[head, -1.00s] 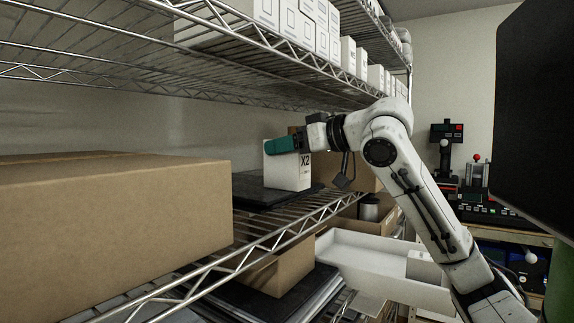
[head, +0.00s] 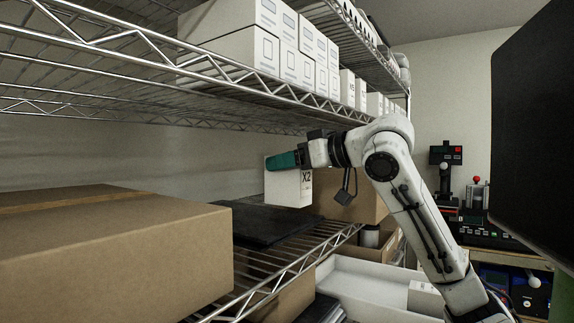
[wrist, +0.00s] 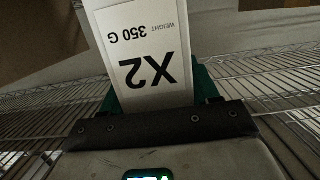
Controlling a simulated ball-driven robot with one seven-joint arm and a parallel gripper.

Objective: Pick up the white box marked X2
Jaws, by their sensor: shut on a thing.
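The white box marked X2 (head: 288,190) hangs above a black flat pad on the wire shelf, apart from it. My gripper (head: 284,160) is shut on the upper part of the box, with a green finger along its near side. In the wrist view the box (wrist: 140,55) shows its label upside down, reading X2 and weight 350 G. Green fingers of my gripper (wrist: 155,92) show on both sides of it. The far finger is hidden in the head view.
The black pad (head: 262,225) lies bare on the wire shelf. A large cardboard box (head: 110,250) stands at the left, and another cardboard box (head: 350,200) is behind the white box. An upper wire shelf (head: 200,75) holds several white boxes.

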